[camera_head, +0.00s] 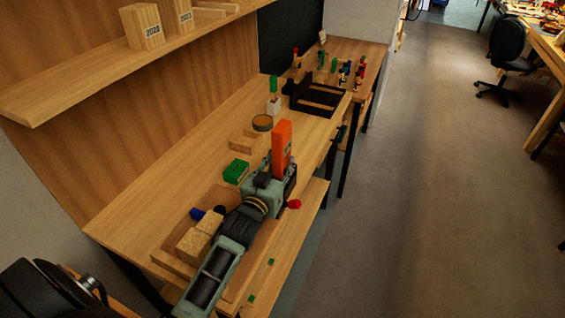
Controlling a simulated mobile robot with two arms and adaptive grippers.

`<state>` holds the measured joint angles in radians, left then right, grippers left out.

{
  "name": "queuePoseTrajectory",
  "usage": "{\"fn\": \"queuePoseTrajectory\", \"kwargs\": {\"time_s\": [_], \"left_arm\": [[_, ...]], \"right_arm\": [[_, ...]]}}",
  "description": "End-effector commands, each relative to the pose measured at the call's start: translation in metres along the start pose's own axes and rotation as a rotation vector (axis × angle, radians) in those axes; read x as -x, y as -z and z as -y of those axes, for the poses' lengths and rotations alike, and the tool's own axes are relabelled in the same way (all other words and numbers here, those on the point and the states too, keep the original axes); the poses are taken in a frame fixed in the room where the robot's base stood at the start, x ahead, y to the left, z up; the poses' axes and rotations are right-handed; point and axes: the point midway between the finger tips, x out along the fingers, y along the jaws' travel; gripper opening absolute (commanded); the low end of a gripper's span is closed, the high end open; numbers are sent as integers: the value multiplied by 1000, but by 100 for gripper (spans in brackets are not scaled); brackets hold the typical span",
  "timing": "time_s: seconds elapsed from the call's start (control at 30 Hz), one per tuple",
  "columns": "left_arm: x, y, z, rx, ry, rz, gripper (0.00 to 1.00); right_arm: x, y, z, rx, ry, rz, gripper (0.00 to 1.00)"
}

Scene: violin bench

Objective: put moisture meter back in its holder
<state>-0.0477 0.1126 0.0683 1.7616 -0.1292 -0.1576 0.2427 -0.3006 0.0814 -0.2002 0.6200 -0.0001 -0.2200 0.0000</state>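An upright orange block-like object (282,145), perhaps the moisture meter, stands out just beyond the head of my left gripper (281,178). A dark part shows at its lower end. The gripper's grey-green and black arm comes in from the lower left over the front of the bench. The gripper is seen from behind. Its fingertips and the lower end of the orange object are largely hidden, so I cannot tell whether they hold it. I cannot make out the holder for certain. My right gripper is not in view.
Open floor (425,200) lies to the right.

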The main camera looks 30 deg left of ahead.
Motion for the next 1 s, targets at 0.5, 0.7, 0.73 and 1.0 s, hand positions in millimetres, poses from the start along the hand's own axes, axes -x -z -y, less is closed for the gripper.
{"fn": "queuePoseTrajectory", "kwargs": {"time_s": [0.5,0.7,0.73,1.0], "left_arm": [[0,-1,0,0,0,0,53],[0,7,0,-1,0,-1,53],[0,11,0,-1,0,-2,53],[0,63,0,-1,0,-5,53]], "right_arm": [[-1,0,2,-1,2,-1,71],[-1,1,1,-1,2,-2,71],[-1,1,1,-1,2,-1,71],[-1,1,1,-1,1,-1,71]]}}
